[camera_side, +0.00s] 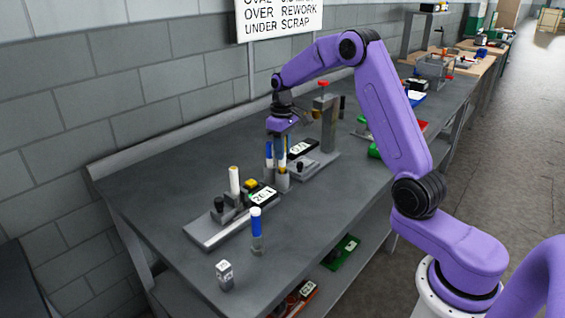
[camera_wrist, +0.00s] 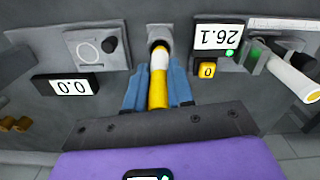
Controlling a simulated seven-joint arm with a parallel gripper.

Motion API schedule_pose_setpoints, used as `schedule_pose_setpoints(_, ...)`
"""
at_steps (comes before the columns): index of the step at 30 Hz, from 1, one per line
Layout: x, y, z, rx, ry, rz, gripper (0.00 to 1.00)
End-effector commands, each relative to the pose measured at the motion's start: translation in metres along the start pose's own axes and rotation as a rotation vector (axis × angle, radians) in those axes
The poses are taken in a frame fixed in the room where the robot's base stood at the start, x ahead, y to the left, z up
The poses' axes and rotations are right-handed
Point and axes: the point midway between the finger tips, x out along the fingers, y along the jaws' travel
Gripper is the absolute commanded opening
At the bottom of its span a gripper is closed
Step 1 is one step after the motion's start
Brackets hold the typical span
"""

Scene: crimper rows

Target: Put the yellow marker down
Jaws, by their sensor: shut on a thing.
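The yellow marker (camera_wrist: 158,90) is gripped between the two blue fingers of my gripper (camera_wrist: 158,98) in the wrist view. Its white end points at a round dark opening in a grey holder (camera_wrist: 160,42). I cannot tell whether that end is inside the opening or just over it. In the side view my gripper (camera_side: 277,165) points down beside the gauges near the middle of the bench, and its fingers mostly hide the marker.
A gauge display reading 26.1 (camera_side: 262,196) and another reading 0.0 (camera_side: 302,148) flank the gripper. A white cylinder with a yellow top (camera_side: 234,180) stands left. A blue-and-clear vial (camera_side: 257,230) and small metal block (camera_side: 224,275) stand in front.

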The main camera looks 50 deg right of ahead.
Motion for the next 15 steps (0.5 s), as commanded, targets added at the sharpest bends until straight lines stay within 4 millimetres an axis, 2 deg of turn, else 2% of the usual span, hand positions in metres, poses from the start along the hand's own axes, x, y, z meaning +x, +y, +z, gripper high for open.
schedule_pose_setpoints(9, 0.036, 0.0, 0.0, 0.0, -0.002, -0.001, 0.0)
schedule_pose_setpoints(15, 0.04, 0.0, 0.0, 0.0, 0.0, 0.0, 0.0)
